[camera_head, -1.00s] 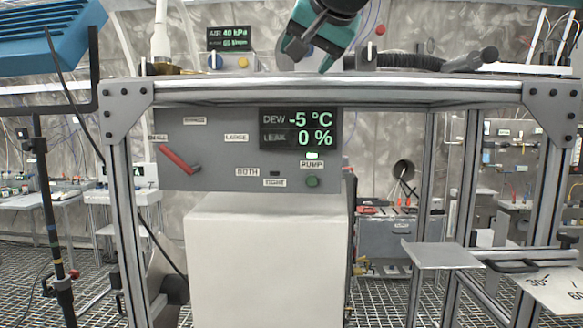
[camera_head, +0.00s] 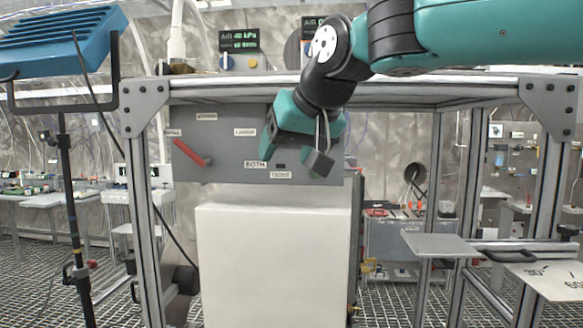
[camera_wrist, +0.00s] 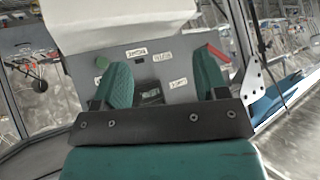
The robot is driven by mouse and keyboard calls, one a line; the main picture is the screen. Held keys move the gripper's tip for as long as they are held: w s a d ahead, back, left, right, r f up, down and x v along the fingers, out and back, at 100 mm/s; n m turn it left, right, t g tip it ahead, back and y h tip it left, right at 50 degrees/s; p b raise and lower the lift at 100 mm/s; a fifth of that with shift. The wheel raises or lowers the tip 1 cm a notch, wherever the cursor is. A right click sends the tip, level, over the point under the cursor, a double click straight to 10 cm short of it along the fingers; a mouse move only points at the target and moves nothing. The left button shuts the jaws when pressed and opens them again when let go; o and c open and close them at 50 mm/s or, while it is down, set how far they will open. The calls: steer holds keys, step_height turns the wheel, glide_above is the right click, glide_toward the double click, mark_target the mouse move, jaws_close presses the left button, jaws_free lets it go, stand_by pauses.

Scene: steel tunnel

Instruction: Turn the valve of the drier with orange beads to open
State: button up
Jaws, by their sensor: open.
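No drier with orange beads can be made out in either view. A grey panel (camera_head: 226,170) under the frame's top bar carries a red lever handle (camera_head: 190,153) at its left, slanting down to the right. The lever also shows in the wrist view (camera_wrist: 218,54), just beyond the right finger. Small labels, one reading BOTH, are on the panel. My gripper (camera_head: 291,163) is open and empty in front of the panel's right part, to the right of the lever. In the wrist view my gripper (camera_wrist: 160,66) has its two teal fingers apart, facing the panel.
A white box (camera_head: 274,265) stands below the panel. The metal frame's top bar (camera_head: 240,88) runs just above it, with my arm reaching over. A grey plate (camera_head: 440,246) is at the right, a blue lamp (camera_head: 60,38) at the upper left.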

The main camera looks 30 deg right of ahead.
steer(key=shift+s+a+f+n+g, duration=0.15)
steer(key=shift+s+f, duration=0.15)
steer(key=shift+f, duration=0.2)
steer(key=shift+s+a+f+n+g, duration=0.15)
steer(key=shift+s+f, duration=0.1)
steer(key=shift+f, duration=0.2)
steer(key=shift+f, duration=0.1)
